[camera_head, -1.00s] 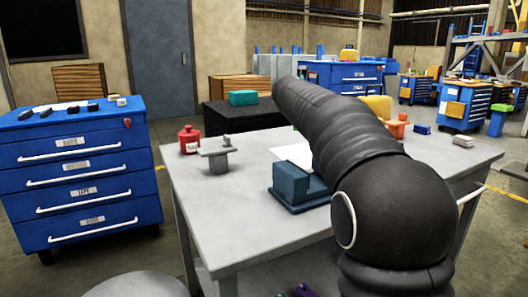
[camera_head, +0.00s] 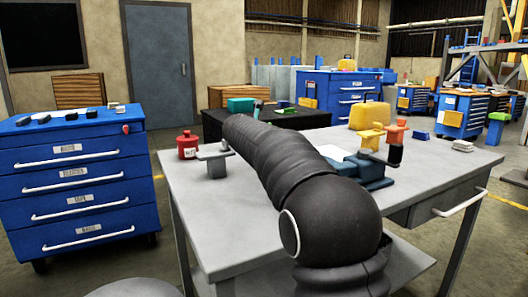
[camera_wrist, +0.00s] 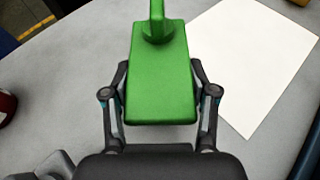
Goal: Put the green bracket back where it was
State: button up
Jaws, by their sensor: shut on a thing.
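The green bracket (camera_wrist: 160,75), a flat plate with a raised round post at its far end, fills the middle of the wrist view. My gripper (camera_wrist: 160,88) is shut on its sides, one finger on each edge. It is over the grey table (camera_wrist: 75,65), with white paper (camera_wrist: 255,55) to the right. How high the bracket is above the table I cannot tell. In the head view my arm hides the gripper. A small green patch (camera_head: 282,104) shows beyond the arm; I cannot tell whether it is the bracket.
A red can (camera_head: 187,146) and a grey stand (camera_head: 216,165) are left of my arm. A blue block-like fixture (camera_head: 373,172), a yellow bracket (camera_head: 371,136), an orange one (camera_head: 396,134) and a black cylinder (camera_head: 395,155) are to the right. The table's front left is clear.

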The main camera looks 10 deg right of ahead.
jog(key=shift+f, duration=1.1)
jog(key=shift+f, duration=0.15)
jog(key=o, duration=1.5)
jog(key=shift+r, duration=0.2)
jog(key=v, duration=1.2)
jog(key=shift+f+b, duration=0.1)
jog(key=shift+b, duration=0.2)
